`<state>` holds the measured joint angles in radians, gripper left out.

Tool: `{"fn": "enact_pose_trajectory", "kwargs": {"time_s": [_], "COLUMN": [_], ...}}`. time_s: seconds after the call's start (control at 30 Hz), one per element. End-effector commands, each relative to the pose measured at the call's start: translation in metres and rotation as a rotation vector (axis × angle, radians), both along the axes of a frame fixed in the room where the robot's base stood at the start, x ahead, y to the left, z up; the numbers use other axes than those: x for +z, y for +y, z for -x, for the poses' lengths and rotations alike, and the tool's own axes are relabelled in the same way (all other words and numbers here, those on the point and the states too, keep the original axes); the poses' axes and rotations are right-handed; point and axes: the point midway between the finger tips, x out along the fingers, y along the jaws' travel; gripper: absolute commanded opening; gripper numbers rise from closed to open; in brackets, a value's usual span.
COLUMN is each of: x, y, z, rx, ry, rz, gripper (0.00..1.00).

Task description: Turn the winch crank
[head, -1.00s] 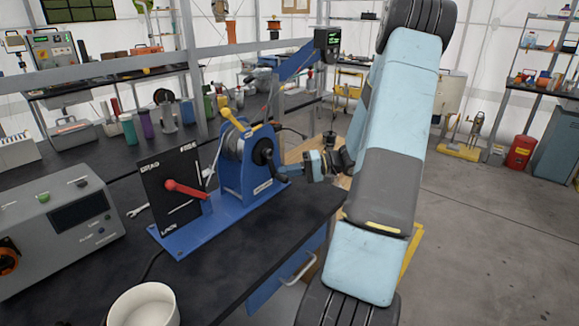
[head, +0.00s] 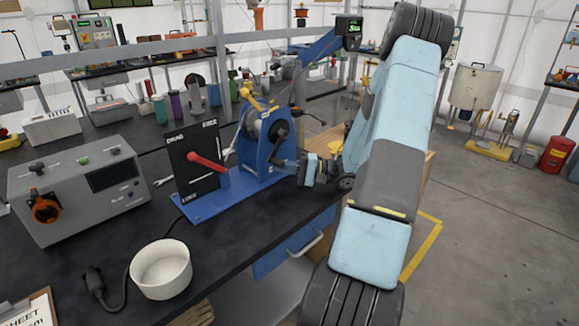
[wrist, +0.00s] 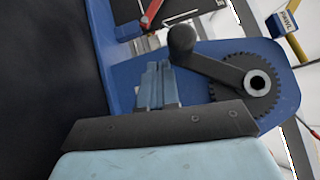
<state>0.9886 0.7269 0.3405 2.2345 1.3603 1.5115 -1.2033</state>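The blue winch (head: 262,165) stands on the black bench, with a drum and a toothed wheel. Its black crank (head: 279,152) hangs down from the hub on the right side. In the wrist view the crank arm (wrist: 215,69) runs from the hub to a dark round knob (wrist: 182,39). My gripper (head: 292,166) is beside the crank's lower end. In the wrist view my gripper's fingers (wrist: 156,68) are together, with nothing visible between them. Their tips are just below and left of the knob; whether they touch it I cannot tell.
A black panel with a red lever (head: 206,161) stands on the winch's blue base. A grey control box (head: 78,185) and a white bowl (head: 161,270) are on the bench to the left. A yellow lever (head: 250,98) tops the winch. Open floor lies right.

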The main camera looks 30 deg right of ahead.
Motion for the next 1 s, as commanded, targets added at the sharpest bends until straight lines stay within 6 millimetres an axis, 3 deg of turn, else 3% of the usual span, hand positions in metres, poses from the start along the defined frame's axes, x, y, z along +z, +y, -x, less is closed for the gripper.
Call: {"fn": "enact_pose_trajectory", "kwargs": {"time_s": [0.3, 0.5, 1.0], "x": [0.011, 0.019, 0.027], "y": [0.022, 0.029, 0.036], "z": [0.007, 0.009, 0.011], "rx": [-0.004, -0.007, -0.009], "ry": [0.037, 0.033, 0.034], "rz": [-0.137, -0.131, -0.131], "gripper": [0.00, 0.00, 0.00]}}
